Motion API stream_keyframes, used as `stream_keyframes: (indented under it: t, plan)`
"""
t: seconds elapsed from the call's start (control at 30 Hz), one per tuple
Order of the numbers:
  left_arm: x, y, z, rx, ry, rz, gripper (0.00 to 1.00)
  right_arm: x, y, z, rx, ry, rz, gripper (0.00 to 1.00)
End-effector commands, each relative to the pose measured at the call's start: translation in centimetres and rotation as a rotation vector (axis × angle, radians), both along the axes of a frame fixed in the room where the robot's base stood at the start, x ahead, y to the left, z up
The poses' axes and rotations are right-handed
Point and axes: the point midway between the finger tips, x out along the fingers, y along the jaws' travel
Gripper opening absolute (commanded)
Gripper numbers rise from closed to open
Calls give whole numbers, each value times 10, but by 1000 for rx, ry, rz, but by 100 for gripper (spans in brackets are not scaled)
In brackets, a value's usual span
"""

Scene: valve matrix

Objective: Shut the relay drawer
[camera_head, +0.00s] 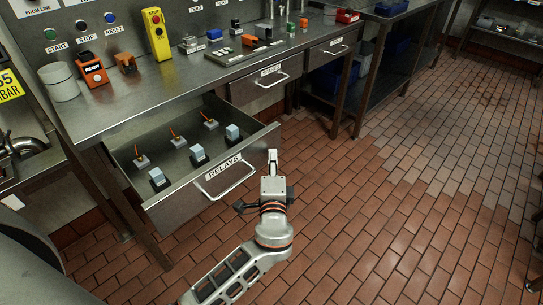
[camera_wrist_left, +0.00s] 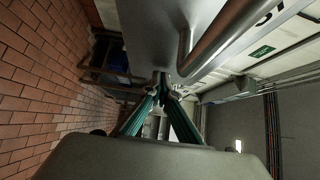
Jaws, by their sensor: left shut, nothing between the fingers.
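The relay drawer (camera_head: 182,207), grey metal with a "RELAYS" label, stands pulled out below the bench in the head view. Its bar handle (camera_head: 226,181) is on the front panel, and several small relays sit inside. My left gripper (camera_head: 272,154) is shut and empty at the right end of the drawer's front panel. In the left wrist view, the closed fingertips (camera_wrist_left: 162,78) are close to the edge of a metal panel (camera_wrist_left: 150,30) with a bar handle (camera_wrist_left: 215,38). I cannot tell whether they touch it. My right gripper is not in view.
The bench top (camera_head: 130,107) holds a yellow control box (camera_head: 156,34), an orange meter (camera_head: 91,69) and a white cylinder (camera_head: 60,83). Two closed drawers (camera_head: 240,92) (camera_head: 316,61) are to the right. A bench leg (camera_head: 373,80) stands beyond. The brick floor (camera_head: 400,190) at right is clear.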

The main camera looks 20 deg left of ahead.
Motion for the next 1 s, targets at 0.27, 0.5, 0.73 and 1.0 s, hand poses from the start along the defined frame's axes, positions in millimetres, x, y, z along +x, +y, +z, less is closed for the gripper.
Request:
stream_keyframes:
  t: [0.27,0.5,0.73,1.0]
  plan:
    - [-1,-1,0,0,0,0,0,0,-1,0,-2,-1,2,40]
    - [0,1,0,0,0,0,0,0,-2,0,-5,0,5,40]
    - [8,20,1,-1,-1,2,0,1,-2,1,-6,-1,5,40]
    - [32,80,1,4,-3,6,0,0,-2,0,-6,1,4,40]
